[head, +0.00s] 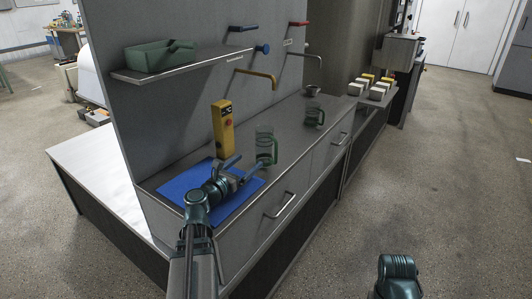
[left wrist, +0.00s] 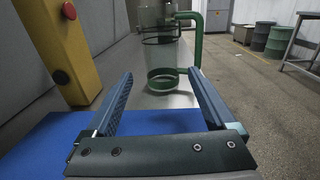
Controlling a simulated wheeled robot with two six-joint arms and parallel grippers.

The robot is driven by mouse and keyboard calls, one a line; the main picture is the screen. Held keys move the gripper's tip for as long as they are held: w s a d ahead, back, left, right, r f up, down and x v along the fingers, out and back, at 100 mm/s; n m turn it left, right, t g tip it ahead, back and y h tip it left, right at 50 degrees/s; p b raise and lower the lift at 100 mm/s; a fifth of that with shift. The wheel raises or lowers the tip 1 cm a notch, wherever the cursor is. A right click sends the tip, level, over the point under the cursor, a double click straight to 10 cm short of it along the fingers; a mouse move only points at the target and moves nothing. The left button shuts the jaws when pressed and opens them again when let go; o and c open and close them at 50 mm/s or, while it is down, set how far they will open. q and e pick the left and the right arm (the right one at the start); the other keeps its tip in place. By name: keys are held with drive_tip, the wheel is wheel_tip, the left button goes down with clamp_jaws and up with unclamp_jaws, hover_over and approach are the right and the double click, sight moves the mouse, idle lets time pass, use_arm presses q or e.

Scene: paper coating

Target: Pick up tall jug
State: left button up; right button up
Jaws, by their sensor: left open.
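The tall jug (head: 264,143) is clear with green bands and a green handle. It stands upright on the grey counter, just past the blue mat. In the left wrist view the jug (left wrist: 160,50) stands ahead of the fingers, with its handle on the right and its top cut off by the frame. My left gripper (head: 243,170) is open and empty above the blue mat, its fingers pointing toward the jug and apart from it. The left wrist view shows both fingers of my left gripper (left wrist: 158,98) spread wide.
A yellow box with a red button (head: 223,130) stands left of the jug; it is close on the left in the wrist view. The blue mat (head: 180,186) lies below the gripper. A shorter green-handled jug (head: 314,115) stands farther back. A shelf (head: 190,66) and taps (head: 257,74) overhang the counter.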

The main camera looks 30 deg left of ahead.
sight(260, 153)
use_arm(q)
drive_tip(key=w, duration=0.8)
drive_tip(key=shift+w+d, duration=0.2)
drive_tip(key=shift+w, duration=0.05)
drive_tip(key=shift+w+r, duration=0.15)
drive_tip(key=shift+w, duration=0.35)
drive_tip(key=w, duration=0.4)
drive_tip(key=shift+w+d+r+p, duration=0.1)
drive_tip(key=shift+w+p, duration=0.05)
drive_tip(key=shift+p, duration=0.15)
drive_tip(key=c, duration=1.3)
use_arm(e)
drive_tip(key=shift+r, duration=0.3)
use_arm(q)
drive_tip(key=shift+r, duration=0.15)
drive_tip(key=shift+c, duration=0.2)
use_arm(e)
drive_tip(key=shift+r, duration=0.1)
